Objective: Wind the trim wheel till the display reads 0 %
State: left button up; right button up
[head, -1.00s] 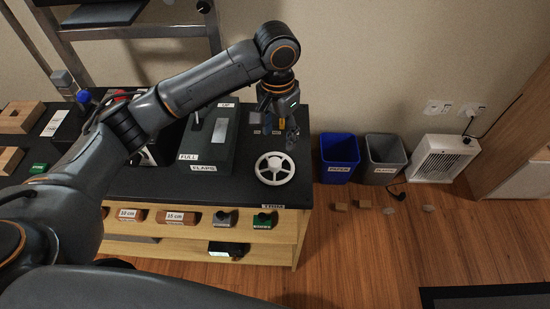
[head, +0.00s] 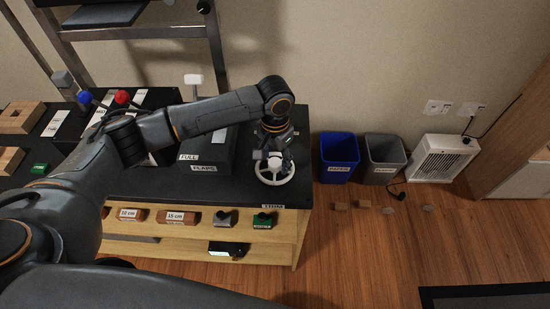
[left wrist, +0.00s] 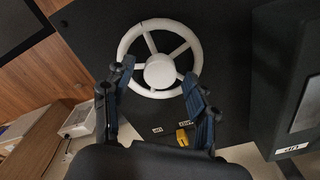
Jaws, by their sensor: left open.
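The trim wheel is a white spoked wheel (head: 291,173) lying at the right end of the dark panel top. It also shows in the left wrist view, its hub (left wrist: 160,72) and rim in front of my fingers. My left gripper (head: 270,160) is above the wheel in the head view and covers its hub and upper part. In the left wrist view the fingers of my left gripper (left wrist: 157,82) are apart, one on each side of the hub, with nothing held. I cannot tell if they touch the wheel. No trim reading can be read. My right gripper is not in view.
The flaps box (head: 205,155) stands left of the wheel. Red (head: 121,96) and blue (head: 84,97) knobs are farther left. A small device with a lit screen (head: 228,249) sits on the shelf below. Blue (head: 338,158) and grey (head: 384,156) bins stand on the floor at right.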

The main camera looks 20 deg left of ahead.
pick_arm(q)
jog(key=shift+f, duration=0.25)
jog(key=c, duration=1.2)
jog(key=shift+o, duration=0.2)
jog(key=shift+r+m+p, duration=0.2)
jog(key=shift+m+p, duration=0.3)
jog(key=shift+p, duration=0.45)
jog(key=m+p, duration=0.5)
jog(key=m, duration=0.1)
jog(key=shift+m, duration=0.4)
jog(key=shift+f+m+p, duration=0.1)
jog(key=shift+m+p, duration=0.65)
jog(key=shift+m, duration=0.75)
